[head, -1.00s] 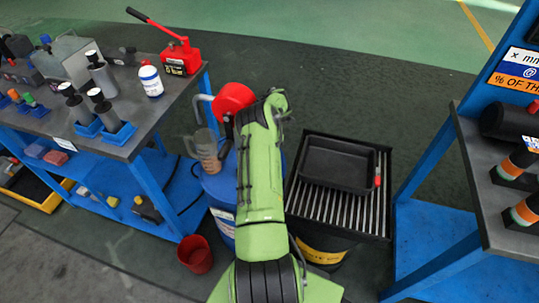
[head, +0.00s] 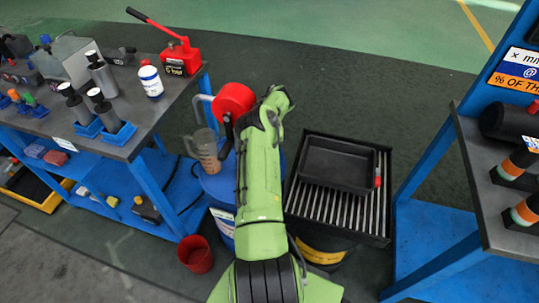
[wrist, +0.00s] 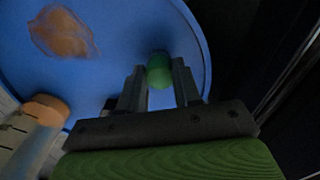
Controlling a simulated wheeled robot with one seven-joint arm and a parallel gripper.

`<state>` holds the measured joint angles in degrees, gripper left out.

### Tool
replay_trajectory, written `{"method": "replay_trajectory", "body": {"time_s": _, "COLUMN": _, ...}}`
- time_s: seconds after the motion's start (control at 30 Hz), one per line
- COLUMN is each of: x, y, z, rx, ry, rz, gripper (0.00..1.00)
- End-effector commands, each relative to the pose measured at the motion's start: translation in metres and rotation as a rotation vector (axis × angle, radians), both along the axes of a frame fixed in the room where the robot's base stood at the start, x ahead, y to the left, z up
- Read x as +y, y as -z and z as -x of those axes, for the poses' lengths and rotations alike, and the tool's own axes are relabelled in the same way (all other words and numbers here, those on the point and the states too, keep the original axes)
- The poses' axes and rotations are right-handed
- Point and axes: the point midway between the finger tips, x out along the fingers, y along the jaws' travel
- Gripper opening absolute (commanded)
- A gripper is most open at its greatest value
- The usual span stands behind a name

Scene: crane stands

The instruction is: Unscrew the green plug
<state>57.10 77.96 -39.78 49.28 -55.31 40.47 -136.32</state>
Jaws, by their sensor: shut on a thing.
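The green plug (wrist: 159,66) is in the wrist view, between the two fingers of my gripper (wrist: 158,82), which is shut on it. Behind it is the blue top of the drum (wrist: 110,45), with a rusty brown patch. The drum (head: 222,190) also shows in the head view, left of my arm. There my green arm hides the plug and my gripper. The wrist view is dark, so I cannot tell how far the plug sits in the drum.
A measuring jug (head: 206,152) stands on the drum's left part, close to a red round part with a grey crank (head: 233,100). A black tray (head: 340,165) lies on a slatted grate to the right. A red bucket (head: 195,254) stands on the floor. Workbenches flank both sides.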

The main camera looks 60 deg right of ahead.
Motion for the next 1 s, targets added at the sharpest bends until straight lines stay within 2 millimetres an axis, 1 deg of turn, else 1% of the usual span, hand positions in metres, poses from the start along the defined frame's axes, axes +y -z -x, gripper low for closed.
{"method": "replay_trajectory", "body": {"time_s": 0.03, "x": -0.0007, "y": -0.0012, "z": -0.0006, "rx": 0.000, "ry": -0.082, "rz": 0.003, "gripper": 0.00}}
{"method": "replay_trajectory", "body": {"time_s": 0.1, "x": -0.0003, "y": -0.0013, "z": -0.0010, "rx": -0.002, "ry": -0.143, "rz": 0.001, "gripper": 0.00}}
{"method": "replay_trajectory", "body": {"time_s": 0.3, "x": -0.0003, "y": -0.0015, "z": -0.0012, "rx": -0.003, "ry": -0.147, "rz": 0.002, "gripper": 0.00}}
{"method": "replay_trajectory", "body": {"time_s": 0.37, "x": -0.0006, "y": -0.0014, "z": -0.0011, "rx": -0.002, "ry": -0.189, "rz": 0.002, "gripper": 0.00}}
{"method": "replay_trajectory", "body": {"time_s": 0.5, "x": -0.0007, "y": -0.0016, "z": -0.0008, "rx": -0.001, "ry": -0.486, "rz": 0.003, "gripper": 0.00}}
{"method": "replay_trajectory", "body": {"time_s": 0.6, "x": -0.0005, "y": -0.0018, "z": -0.0011, "rx": -0.002, "ry": -0.594, "rz": 0.003, "gripper": 0.00}}
{"method": "replay_trajectory", "body": {"time_s": 0.8, "x": -0.0005, "y": -0.0021, "z": -0.0013, "rx": -0.003, "ry": -0.597, "rz": 0.003, "gripper": 0.00}}
{"method": "replay_trajectory", "body": {"time_s": 0.87, "x": -0.0008, "y": -0.0021, "z": -0.0012, "rx": -0.003, "ry": -0.633, "rz": 0.004, "gripper": 0.00}}
{"method": "replay_trajectory", "body": {"time_s": 1.0, "x": -0.0013, "y": -0.0015, "z": -0.0003, "rx": 0.001, "ry": -0.950, "rz": 0.003, "gripper": 0.00}}
